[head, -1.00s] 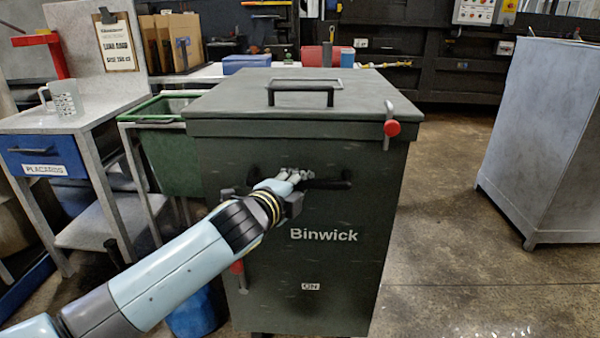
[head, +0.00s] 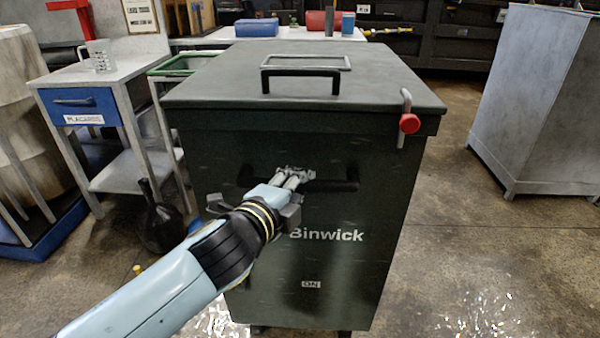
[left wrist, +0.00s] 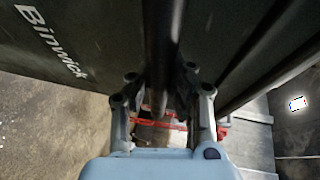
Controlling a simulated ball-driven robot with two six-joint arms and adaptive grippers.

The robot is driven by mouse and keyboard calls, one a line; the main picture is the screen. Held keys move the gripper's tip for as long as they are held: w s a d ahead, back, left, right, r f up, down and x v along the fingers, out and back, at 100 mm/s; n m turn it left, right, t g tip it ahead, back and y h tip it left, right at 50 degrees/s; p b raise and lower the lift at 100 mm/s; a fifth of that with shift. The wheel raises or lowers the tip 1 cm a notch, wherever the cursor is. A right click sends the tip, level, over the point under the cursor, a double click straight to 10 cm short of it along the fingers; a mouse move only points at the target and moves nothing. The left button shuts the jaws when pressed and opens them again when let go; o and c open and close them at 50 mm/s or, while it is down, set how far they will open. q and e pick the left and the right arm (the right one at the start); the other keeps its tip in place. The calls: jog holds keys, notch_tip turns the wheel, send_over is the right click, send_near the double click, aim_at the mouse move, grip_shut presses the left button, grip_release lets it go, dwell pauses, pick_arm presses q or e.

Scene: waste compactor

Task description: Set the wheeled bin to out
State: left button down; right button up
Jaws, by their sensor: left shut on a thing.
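The dark green wheeled bin (head: 300,255), marked "Binwick" with a small "ON" label, stands upright in the middle of the head view. A dark horizontal handle (head: 335,186) is on its front face. My left gripper (head: 293,177) is shut on this handle. In the left wrist view the bin (left wrist: 60,25) fills the upper part, and the dark handle bar (left wrist: 162,40) runs between the fingers of my left gripper (left wrist: 162,95). The bin's lid (head: 300,80) is closed. My right gripper is in neither view.
A placards table (head: 85,107) with a blue drawer stands left, near a black round container (head: 163,226). A green-rimmed container (head: 185,63) is behind the bin. A grey cabinet (head: 530,100) stands right. Floor (head: 470,250) between bin and cabinet is clear.

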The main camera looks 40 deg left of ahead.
pick_arm(q)
jog(key=shift+s+d+f, duration=0.1)
jog(key=shift+s+d, duration=0.2)
jog(key=shift+s, duration=0.25)
jog(key=shift+s+d+f, duration=0.1)
jog(key=shift+s+d, duration=0.15)
jog(key=shift+s, duration=0.25)
jog(key=c, duration=1.2)
grip_release()
jog(key=shift+w+r, duration=0.1)
jog(key=shift+r, duration=0.05)
jog(key=shift+o, duration=0.2)
jog(key=v, duration=1.2)
jog(key=shift+a, duration=0.1)
